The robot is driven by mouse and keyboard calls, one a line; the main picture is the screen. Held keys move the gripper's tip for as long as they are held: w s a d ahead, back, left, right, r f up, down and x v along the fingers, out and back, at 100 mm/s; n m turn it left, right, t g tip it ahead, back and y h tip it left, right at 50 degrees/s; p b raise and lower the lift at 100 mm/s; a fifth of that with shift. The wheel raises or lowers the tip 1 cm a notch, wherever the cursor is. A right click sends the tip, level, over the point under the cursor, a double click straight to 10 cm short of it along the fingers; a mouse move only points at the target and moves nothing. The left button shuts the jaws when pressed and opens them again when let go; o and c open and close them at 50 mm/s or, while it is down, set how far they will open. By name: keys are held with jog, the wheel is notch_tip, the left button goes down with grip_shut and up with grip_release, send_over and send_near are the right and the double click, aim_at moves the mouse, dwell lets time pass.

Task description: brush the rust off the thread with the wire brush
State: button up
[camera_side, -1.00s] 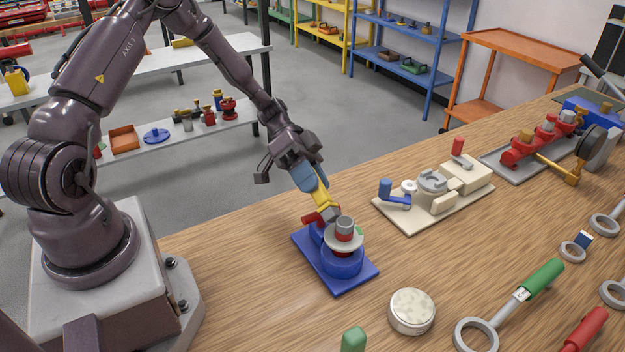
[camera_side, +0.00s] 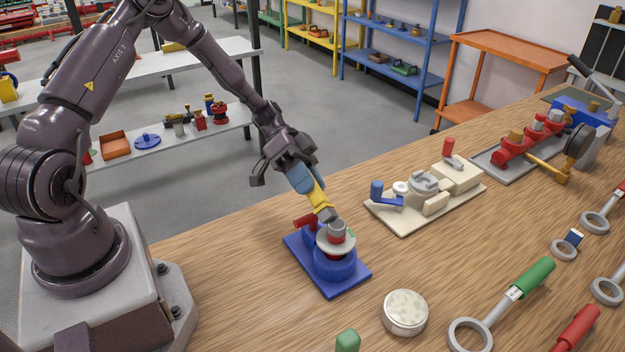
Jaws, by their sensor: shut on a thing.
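My gripper (camera_side: 301,178) is shut on a tool with a yellow body (camera_side: 317,197) and a grey lower end (camera_side: 326,214), apparently the wire brush; it slants down to the right. A grey cylindrical stub (camera_side: 337,229), apparently the thread, stands upright above a pale disc (camera_side: 328,242) with red below it. These sit in a round blue holder (camera_side: 335,266) on a blue base plate (camera_side: 330,287). The brush's grey end is at the upper left of the stub; I cannot tell whether they touch. Rust and thread detail are too small to make out.
A cream fixture (camera_side: 425,197) with blue and red handles stands to the right. A round pale-topped tin (camera_side: 404,311) and a green-handled ring tool (camera_side: 505,305) lie in front. A red valve assembly (camera_side: 525,140) is at the far right. Bare wood (camera_side: 230,275) lies left of the holder.

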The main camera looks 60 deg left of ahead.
jog(key=shift+s, duration=0.5)
jog(key=shift+w, duration=0.1)
jog(key=shift+w, duration=1)
jog(key=shift+s, duration=1.1)
jog(key=shift+w, duration=0.1)
jog(key=shift+w, duration=1)
